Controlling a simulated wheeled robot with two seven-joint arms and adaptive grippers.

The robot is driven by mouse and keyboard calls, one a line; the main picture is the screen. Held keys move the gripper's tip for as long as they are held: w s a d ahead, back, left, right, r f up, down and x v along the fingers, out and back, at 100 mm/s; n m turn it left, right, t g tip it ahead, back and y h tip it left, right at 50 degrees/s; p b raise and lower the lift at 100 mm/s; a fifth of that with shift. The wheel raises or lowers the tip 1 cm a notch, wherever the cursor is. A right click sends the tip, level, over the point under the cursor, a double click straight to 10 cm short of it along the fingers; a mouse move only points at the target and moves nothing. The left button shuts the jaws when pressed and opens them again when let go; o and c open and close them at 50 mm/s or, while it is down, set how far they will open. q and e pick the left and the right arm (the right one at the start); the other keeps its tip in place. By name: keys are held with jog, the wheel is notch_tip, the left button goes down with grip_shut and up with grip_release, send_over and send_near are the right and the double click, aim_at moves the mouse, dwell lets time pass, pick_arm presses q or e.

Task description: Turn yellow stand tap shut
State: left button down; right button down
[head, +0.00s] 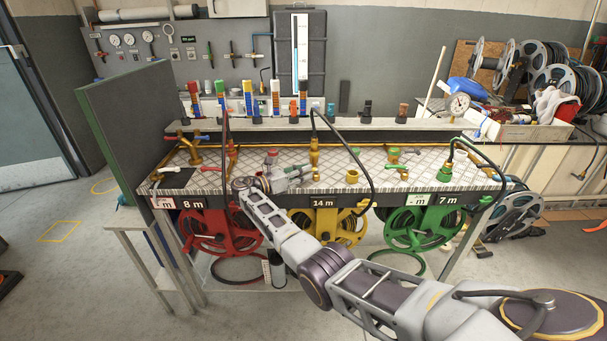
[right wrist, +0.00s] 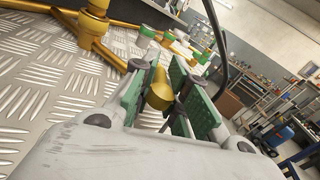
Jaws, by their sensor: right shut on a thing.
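The yellow stand has a yellow reel (head: 338,226) below the bench edge, under the 14 m label. A brass standpipe (head: 315,156) rises behind it on the chequered metal top, with a dark hose arching from it. My right gripper (head: 300,172) reaches in low over the bench top, just in front of this pipe. In the right wrist view its green-padded fingers (right wrist: 168,92) are shut on a brass tap part (right wrist: 159,92). The fingers hide much of this part, so its handle angle cannot be told. My left gripper is not in view.
A red reel (head: 218,230) stands to the left and a green reel (head: 424,222) to the right. A brass coupling (head: 352,176) stands right of my gripper. Hoses arch over the bench. A green panel (head: 130,120) closes the left end.

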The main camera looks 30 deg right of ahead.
jog(key=shift+a+f, duration=0.1)
jog(key=shift+f, duration=0.2)
jog(key=c, duration=1.5)
grip_release()
jog(key=shift+o, duration=0.2)
jog(key=shift+r, duration=0.1)
jog(key=shift+r, duration=0.1)
jog(key=a, duration=1.2)
jog(key=shift+s, duration=0.15)
